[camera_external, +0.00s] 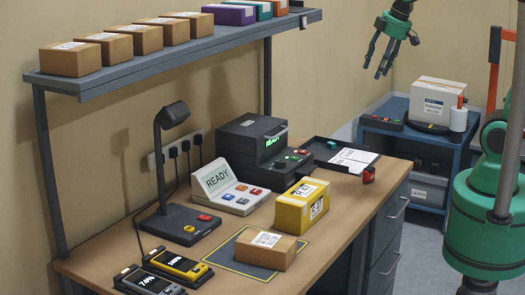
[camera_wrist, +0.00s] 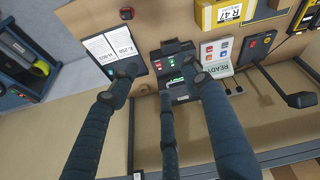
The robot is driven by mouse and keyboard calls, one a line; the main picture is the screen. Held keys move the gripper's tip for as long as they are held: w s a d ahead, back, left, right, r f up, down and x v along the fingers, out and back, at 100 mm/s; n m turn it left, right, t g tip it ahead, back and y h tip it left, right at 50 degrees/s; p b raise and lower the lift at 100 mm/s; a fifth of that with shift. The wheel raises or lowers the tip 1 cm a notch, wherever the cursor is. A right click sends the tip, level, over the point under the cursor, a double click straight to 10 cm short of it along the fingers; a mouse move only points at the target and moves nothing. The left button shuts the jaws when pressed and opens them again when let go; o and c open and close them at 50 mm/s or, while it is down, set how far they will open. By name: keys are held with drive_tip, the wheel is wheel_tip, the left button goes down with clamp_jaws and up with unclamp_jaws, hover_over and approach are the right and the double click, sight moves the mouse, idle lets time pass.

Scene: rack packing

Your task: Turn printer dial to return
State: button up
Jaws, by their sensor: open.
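The printer (camera_external: 240,140) is a dark box on the bench against the wall, with a lit green display and green lights on its front. A small round dark knob (camera_external: 280,165) shows low on its front; I cannot read its setting. The printer also shows upside down in the wrist view (camera_wrist: 176,50), partly hidden behind my fingers. My gripper (camera_external: 378,62) hangs at the upper right in the external view, well above and apart from the printer. Its long dark fingers are spread and empty (camera_wrist: 163,78).
A READY console (camera_external: 230,187) and a desk lamp (camera_external: 180,215) stand left of the printer. A yellow box (camera_external: 302,205) and a brown box (camera_external: 265,250) sit in front. A black tray with papers (camera_external: 352,160) lies to the right. A shelf (camera_external: 180,56) with boxes overhangs the bench.

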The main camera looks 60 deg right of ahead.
drive_tip(key=w+a+f+n+g+p, duration=0.1)
drive_tip(key=w+a+f+n, duration=0.15)
drive_tip(key=w, duration=0.55)
drive_tip(key=w+a+f+n+g+p, duration=0.1)
drive_tip(key=w+a+f+n, duration=0.15)
drive_tip(key=w, duration=0.55)
drive_tip(key=n+g+p, duration=0.2)
drive_tip(key=n+p, duration=0.1)
drive_tip(key=n, duration=0.5)
hover_over(281, 160)
wheel_tip(281, 160, down, 14)
drive_tip(key=shift+a+f, duration=0.2)
wheel_tip(281, 160, down, 14)
drive_tip(key=shift+r+b, duration=0.1)
drive_tip(key=shift+b, duration=0.45)
drive_tip(key=shift+c, duration=0.2)
drive_tip(key=c, duration=1.1)
